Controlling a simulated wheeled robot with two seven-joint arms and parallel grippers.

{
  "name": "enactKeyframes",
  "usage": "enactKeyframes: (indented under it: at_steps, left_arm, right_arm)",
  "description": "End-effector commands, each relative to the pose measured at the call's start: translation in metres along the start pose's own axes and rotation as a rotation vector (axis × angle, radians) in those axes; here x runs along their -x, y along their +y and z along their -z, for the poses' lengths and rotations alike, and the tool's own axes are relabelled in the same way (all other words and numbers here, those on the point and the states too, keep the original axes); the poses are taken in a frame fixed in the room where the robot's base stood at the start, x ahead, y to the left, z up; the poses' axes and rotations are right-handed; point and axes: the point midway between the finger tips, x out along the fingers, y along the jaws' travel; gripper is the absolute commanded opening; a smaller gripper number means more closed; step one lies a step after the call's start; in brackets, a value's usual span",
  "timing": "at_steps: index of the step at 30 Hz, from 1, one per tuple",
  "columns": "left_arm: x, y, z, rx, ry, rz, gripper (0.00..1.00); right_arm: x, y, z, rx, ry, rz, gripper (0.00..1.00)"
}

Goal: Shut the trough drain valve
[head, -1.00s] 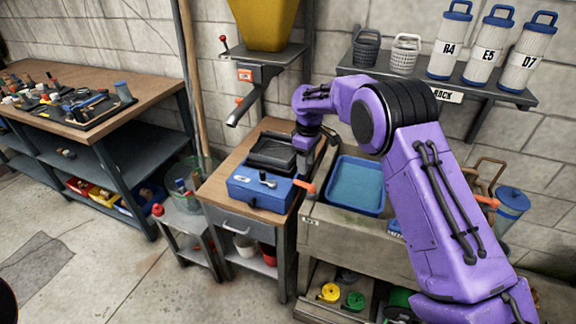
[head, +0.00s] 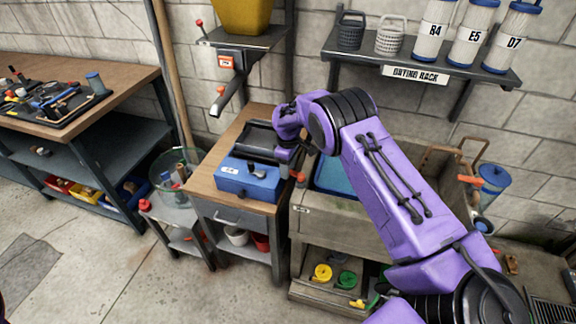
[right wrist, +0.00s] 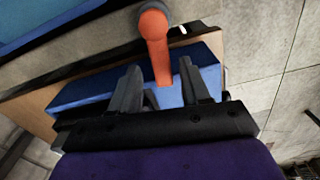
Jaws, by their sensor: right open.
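The trough (head: 330,218) is a grey basin right of the wooden bench in the head view. An orange lever (head: 298,176) sits at its left end, partly hidden by my right arm. In the right wrist view this orange lever (right wrist: 155,45) points towards my right gripper (right wrist: 159,72), its free end between the two spread fingers. The fingers are open, and I cannot tell whether they touch it. In the head view my right gripper (head: 286,158) is beside the lever, partly hidden. Another orange lever (head: 470,180) is at the trough's right end. My left gripper is out of view.
A blue box (head: 248,182) and a black tray stand on the bench (head: 213,168) just left of my gripper. A blue tray (head: 330,178) lies in the trough. A shelf (head: 425,65) with filter cartridges hangs above. The floor in front is clear.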

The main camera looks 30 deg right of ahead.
Motion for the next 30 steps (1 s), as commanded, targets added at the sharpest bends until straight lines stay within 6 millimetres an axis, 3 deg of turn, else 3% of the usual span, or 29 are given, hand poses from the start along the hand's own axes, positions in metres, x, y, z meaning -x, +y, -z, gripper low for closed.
enactKeyframes:
  at_steps: [2,3,7,20,30]
  left_arm:
    - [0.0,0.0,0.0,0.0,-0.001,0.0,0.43]
    - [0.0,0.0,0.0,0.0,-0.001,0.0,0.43]
    - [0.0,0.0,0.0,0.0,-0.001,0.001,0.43]
    - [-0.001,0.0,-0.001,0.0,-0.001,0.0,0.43]
    - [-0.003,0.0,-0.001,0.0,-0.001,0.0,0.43]
  right_arm:
    - [0.001,0.0,0.0,-0.001,0.001,0.0,0.47]
    - [0.001,0.0,0.0,-0.001,0.001,0.0,0.4]
    - [0.001,0.0,0.0,-0.001,0.001,0.0,0.0]
    - [0.0,0.001,0.002,-0.037,0.003,0.001,0.0]
    - [0.0,0.01,0.001,-0.261,0.006,0.003,0.0]
